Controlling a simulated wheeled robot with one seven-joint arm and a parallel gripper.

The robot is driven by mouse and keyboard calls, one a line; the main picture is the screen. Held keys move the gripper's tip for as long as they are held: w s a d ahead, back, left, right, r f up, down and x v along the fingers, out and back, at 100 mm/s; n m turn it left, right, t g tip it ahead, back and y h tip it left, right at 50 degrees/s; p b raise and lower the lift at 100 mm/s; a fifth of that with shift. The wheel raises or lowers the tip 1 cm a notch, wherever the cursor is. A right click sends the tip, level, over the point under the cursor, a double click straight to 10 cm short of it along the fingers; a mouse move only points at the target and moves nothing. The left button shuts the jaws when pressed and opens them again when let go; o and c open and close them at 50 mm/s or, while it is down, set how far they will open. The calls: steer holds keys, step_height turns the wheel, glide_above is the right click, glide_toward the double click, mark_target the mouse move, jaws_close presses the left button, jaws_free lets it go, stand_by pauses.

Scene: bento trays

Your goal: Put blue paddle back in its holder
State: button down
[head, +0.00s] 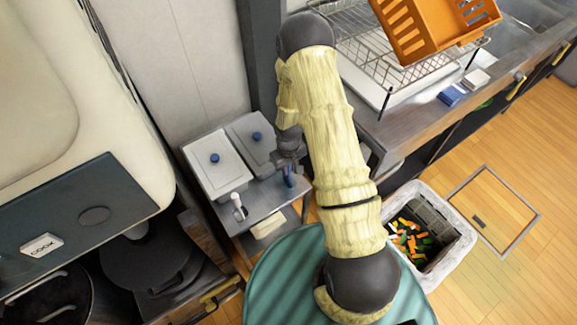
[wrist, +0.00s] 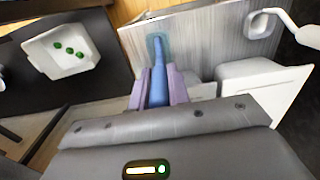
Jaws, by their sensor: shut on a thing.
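The blue paddle (wrist: 158,82) is between the two fingers of my gripper (wrist: 159,88), which is shut on it. Its slim far part points away from the gripper over the grey metal top. A see-through teal holder (wrist: 157,44) shows around or just behind that far end; I cannot tell whether the paddle is inside it. In the head view my gripper (head: 288,158) hangs over the right part of the small metal stand, and a bit of the blue paddle (head: 290,179) shows under it. My arm partly blocks this view.
A white-handled tool (head: 238,205) stands at the left of the metal stand (head: 270,198). A bin (head: 432,235) is at right. A white tray (wrist: 68,50) with green bits shows at left in the wrist view.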

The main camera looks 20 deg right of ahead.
steer(key=shift+f+b, duration=0.3)
steer(key=shift+f, duration=0.25)
steer(key=c, duration=0.7)
jaws_free()
steer(key=shift+r+p, duration=3.6)
steer(key=shift+r, duration=1.45)
